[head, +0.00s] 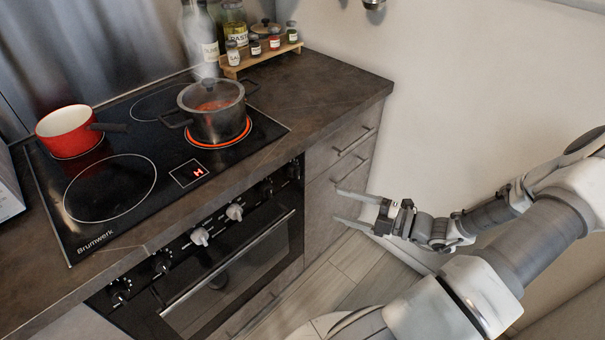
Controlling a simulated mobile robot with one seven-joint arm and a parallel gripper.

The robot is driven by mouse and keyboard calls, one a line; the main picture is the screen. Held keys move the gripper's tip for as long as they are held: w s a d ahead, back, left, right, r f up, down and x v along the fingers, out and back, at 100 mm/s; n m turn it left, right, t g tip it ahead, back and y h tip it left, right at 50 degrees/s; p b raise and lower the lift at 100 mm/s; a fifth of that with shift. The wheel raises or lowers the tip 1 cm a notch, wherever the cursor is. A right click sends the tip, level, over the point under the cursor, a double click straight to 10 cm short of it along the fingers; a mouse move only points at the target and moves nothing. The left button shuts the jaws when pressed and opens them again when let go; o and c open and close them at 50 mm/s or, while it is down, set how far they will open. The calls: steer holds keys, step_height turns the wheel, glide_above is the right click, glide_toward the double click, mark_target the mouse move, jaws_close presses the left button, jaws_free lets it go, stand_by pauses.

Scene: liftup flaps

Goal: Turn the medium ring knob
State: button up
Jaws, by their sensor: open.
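A row of knobs runs along the oven's front panel, below the black glass hob (150,215). Two are pale: one white knob (200,237) and a second white knob (234,212). The others are dark, including a black knob (120,290), another black knob (162,262) and a right-hand black knob (267,187). I cannot tell which one belongs to the medium ring. A ring glows orange (243,135) under a grey pot (215,127). My gripper (340,204) is open and empty, right of the knobs and apart from them, in front of the drawers.
A red saucepan (66,132) stands at the hob's left. The oven handle (230,262) sticks out below the knobs. Drawer handles (352,143) project near my gripper. A spice rack (260,55) and bottles stand at the back. The floor (350,265) below my gripper looks clear.

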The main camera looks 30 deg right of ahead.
steer(key=d+f+m+t+h, duration=0.2)
steer(key=d+m+t+h, duration=0.1)
steer(key=d+m, duration=0.15)
steer(key=b, duration=0.4)
glide_toward(299, 174)
steer(key=shift+m, duration=0.25)
steer(key=x, duration=0.9)
steer(key=shift+w, duration=0.1)
steer(key=shift+c, duration=0.2)
jaws_close()
